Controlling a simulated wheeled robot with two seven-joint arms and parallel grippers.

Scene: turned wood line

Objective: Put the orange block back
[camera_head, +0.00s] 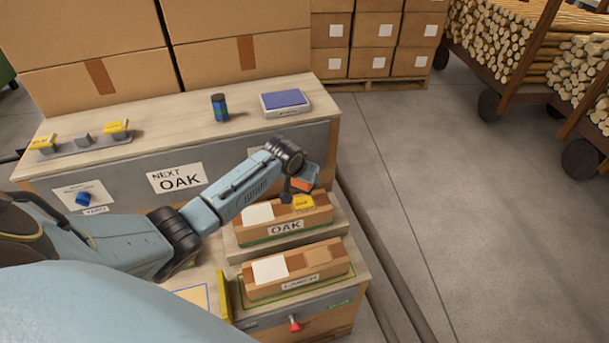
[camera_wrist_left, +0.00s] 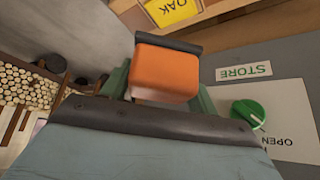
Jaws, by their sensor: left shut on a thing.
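The orange block (camera_wrist_left: 166,74) is held between the green fingers of my left gripper (camera_wrist_left: 164,92) in the wrist view. A dark edge runs along its far end. In the head view the block (camera_head: 303,185) shows only in part at the end of my left arm, above the OAK box (camera_head: 270,232). The gripper's fingers are mostly hidden there by the wrist. A yellow block (camera_head: 304,203) marked OAK lies on that box, just below the held block; it also shows at the top of the wrist view (camera_wrist_left: 172,10). My right gripper is not in view.
A LARCH box (camera_head: 322,268) stands in front of the OAK box. A red knob (camera_head: 294,325) is on the front face below it. A rack (camera_head: 62,150) with yellow blocks, a dark can (camera_head: 220,108) and a blue-topped box (camera_head: 285,103) stand on the bench.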

